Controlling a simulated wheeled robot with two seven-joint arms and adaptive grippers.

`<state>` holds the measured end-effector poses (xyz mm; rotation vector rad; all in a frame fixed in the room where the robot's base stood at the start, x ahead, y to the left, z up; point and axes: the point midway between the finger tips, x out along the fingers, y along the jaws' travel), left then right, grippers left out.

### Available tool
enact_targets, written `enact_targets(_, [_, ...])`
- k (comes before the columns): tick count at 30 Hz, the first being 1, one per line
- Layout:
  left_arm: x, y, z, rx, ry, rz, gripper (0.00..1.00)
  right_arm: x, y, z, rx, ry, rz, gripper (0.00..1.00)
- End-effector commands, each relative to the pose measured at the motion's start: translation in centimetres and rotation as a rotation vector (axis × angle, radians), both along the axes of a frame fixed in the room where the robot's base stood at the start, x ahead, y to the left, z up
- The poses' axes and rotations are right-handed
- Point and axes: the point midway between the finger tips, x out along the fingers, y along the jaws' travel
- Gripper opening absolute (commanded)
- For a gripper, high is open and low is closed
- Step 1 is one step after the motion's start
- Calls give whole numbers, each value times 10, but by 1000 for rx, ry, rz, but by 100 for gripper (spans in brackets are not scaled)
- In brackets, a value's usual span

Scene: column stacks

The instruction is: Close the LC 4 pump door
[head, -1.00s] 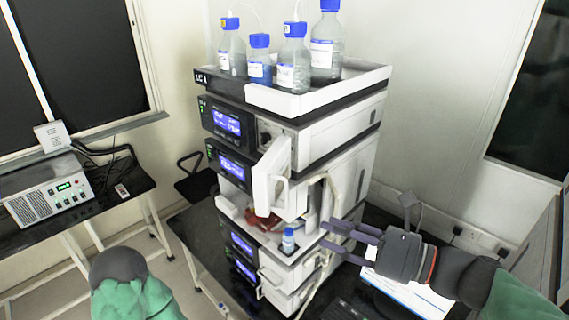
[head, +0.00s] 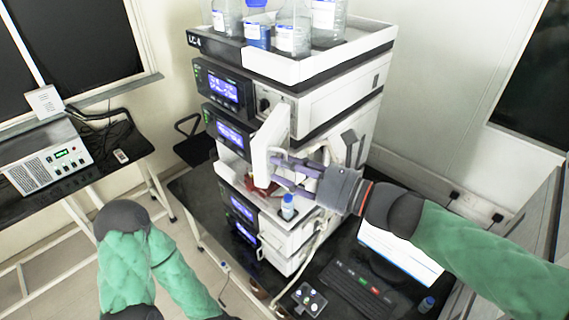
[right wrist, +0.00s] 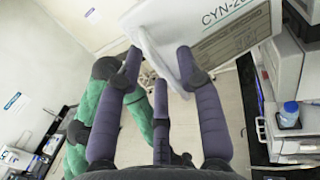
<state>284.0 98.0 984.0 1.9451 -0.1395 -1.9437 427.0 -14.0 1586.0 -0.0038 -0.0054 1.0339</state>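The LC 4 stack (head: 320,72) stands on the black bench, its label on the top tray. A white pump door (head: 270,138) in its middle is swung open and juts toward me. My right gripper (head: 280,172) is at the door's lower right side, with its purple fingers apart. In the right wrist view the fingers (right wrist: 160,75) are spread, and a white panel (right wrist: 155,28), apparently the door, lies just beyond the tips. I cannot tell whether they touch it. My left arm shows at lower left in the head view, but its gripper does not show.
Blue-capped bottles (head: 293,28) stand in the top tray. A small blue-capped vial (head: 288,206) stands on the ledge below the door. A keyboard (head: 358,290) lies at the front right. A control box (head: 45,158) sits on the left table.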

Motion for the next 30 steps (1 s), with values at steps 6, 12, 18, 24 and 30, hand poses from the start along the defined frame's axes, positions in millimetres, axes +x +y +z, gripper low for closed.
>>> enact_targets(6, [1, 0, 1, 0, -1, 0, 40, 3, 6, -1, -1, 2, -1, 37])
enact_targets(12, [0, 0, 1, 0, -1, 0, 40, 3, 5, -1, 0, 1, -1, 31])
enact_targets(18, [0, 0, 1, 0, -1, 0, 40, 3, 5, -1, -1, 2, -1, 0])
enact_targets(24, [1, 0, 0, 0, -1, 0, 40, 4, 6, -1, -1, 2, -3, 0])
enact_targets(30, [0, 0, -7, 0, -1, 0, 40, 12, 15, -3, -2, 1, -31, 0])
